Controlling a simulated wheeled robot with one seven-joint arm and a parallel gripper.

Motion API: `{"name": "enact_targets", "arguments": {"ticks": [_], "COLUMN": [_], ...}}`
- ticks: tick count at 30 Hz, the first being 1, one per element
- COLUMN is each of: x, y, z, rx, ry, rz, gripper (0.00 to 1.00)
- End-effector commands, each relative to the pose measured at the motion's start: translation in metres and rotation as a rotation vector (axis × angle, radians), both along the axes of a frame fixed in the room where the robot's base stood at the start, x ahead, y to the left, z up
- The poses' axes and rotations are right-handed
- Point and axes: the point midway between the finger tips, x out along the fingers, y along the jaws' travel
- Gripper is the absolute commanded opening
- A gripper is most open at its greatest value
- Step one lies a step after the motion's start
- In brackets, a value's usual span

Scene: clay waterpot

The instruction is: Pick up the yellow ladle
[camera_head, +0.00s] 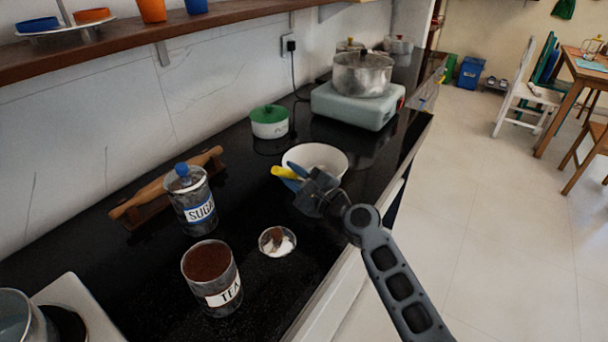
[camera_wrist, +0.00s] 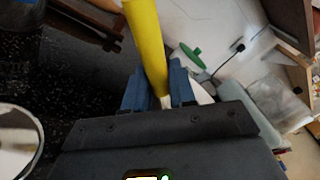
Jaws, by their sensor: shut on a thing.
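The yellow ladle (camera_head: 284,173) shows in the head view as a short yellow length at the left side of my gripper, over the white bowl's near edge. In the wrist view the yellow ladle (camera_wrist: 147,40) is a long yellow bar rising between the blue fingers. My gripper (camera_head: 298,174) is shut on it; the fingers also show in the wrist view (camera_wrist: 160,92). The white bowl (camera_head: 328,157) stands just behind my gripper. The ladle's other end is hidden by the gripper and fingers.
A rolling pin (camera_head: 160,186) lies behind. A green-lidded pot (camera_head: 269,122) and a stove with a pot (camera_head: 362,74) are farther back. The counter edge is right.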

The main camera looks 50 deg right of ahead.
Motion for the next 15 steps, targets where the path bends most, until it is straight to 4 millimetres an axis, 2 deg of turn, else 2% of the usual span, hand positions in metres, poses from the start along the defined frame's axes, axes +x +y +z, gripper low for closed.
{"name": "enact_targets", "arguments": {"ticks": [8,11,15], "x": [0.000,0.000,0.000], "y": [0.000,0.000,0.000], "z": [0.003,0.010,0.030], "rx": [-0.001,0.000,-0.002], "ry": [0.000,-0.001,-0.002], "rz": [0.000,0.000,-0.001], "gripper": [0.00,0.00,0.00]}}
